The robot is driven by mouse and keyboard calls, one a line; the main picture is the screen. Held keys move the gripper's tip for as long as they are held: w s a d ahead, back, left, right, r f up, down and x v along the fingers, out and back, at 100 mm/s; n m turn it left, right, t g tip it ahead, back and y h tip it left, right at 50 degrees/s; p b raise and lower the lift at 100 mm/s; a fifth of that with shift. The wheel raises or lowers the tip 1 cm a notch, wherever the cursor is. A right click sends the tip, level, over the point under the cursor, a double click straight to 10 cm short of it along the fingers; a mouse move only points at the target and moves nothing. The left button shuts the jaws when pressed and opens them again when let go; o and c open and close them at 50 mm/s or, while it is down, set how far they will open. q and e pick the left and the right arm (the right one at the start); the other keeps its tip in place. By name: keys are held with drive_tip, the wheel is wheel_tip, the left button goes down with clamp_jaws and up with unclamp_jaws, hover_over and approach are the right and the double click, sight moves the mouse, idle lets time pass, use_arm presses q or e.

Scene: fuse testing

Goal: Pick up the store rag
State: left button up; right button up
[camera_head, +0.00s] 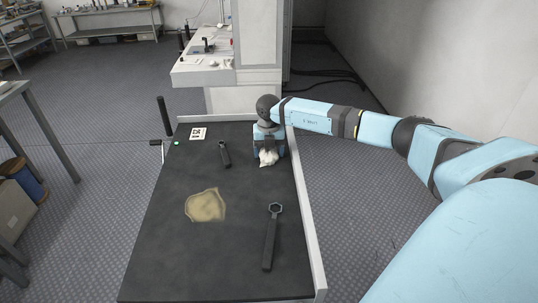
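A small white crumpled rag (268,158) is at the far right part of the dark tabletop (165,250). My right gripper (268,151) points down right at the rag, and the rag shows just below and between its fingers. The fingers are small and partly hidden by the gripper body, so I cannot tell whether they are closed on the rag or whether it is off the table. My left gripper is not in view.
A flat beige patch (205,205) lies mid-table. A dark wrench (271,238) lies at the right and a short dark tool (224,154) behind. A marked white card (198,133) is at the far left. A raised pale edge (309,225) runs along the right side.

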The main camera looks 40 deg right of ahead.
drive_tip(key=c, duration=0.6)
wheel_tip(320, 180, up, 20)
idle(0.4)
drive_tip(key=shift+o, duration=0.9)
drive_tip(key=shift+c, duration=0.6)
drive_tip(key=shift+f, duration=0.1)
